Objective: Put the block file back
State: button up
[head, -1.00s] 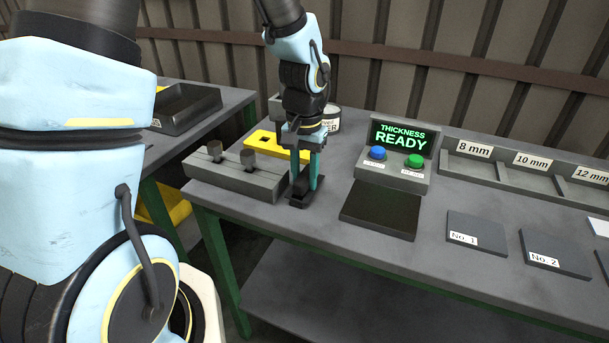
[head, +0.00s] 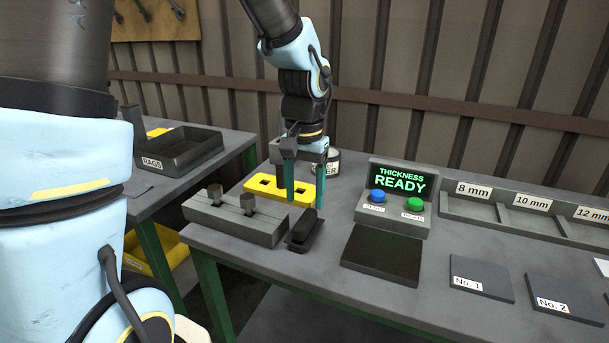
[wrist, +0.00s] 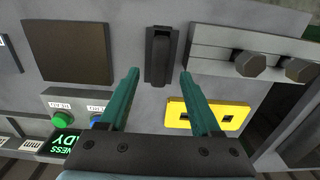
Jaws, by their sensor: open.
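The block file (head: 305,230) is a dark block with a raised black grip, lying on the table beside the right end of the grey fixture block with two knobs (head: 235,219). It also shows in the wrist view (wrist: 161,56), beyond the fingertips and between their lines. My gripper (head: 302,197) is open and empty, its teal fingers pointing down above and behind the file. In the wrist view my gripper (wrist: 160,74) shows a clear gap between the fingers. The yellow plate with square holes (head: 275,190) lies behind the fixture, partly hidden by the fingers.
A dark square pad (head: 382,254) and the thickness display (head: 399,185) with blue and green buttons stand to the right. Plates No. 1 (head: 481,277) and No. 2 (head: 563,296) lie farther right, before labelled slots. A rags tray (head: 180,150) is on the left table.

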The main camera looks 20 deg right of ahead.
aim_at(304, 219)
notch_tip(304, 219, up, 5)
jog(key=a+f+n, duration=0.2)
jog(key=a+n, duration=0.1)
jog(key=a, duration=0.9)
jog(key=w+a+f+n+t, duration=0.1)
jog(key=a+f+n, duration=0.2)
jog(key=a, duration=1)
jog(key=shift+w+f+n+t, duration=0.2)
jog(key=shift+f+n+t, duration=0.1)
jog(key=shift+n, duration=0.4)
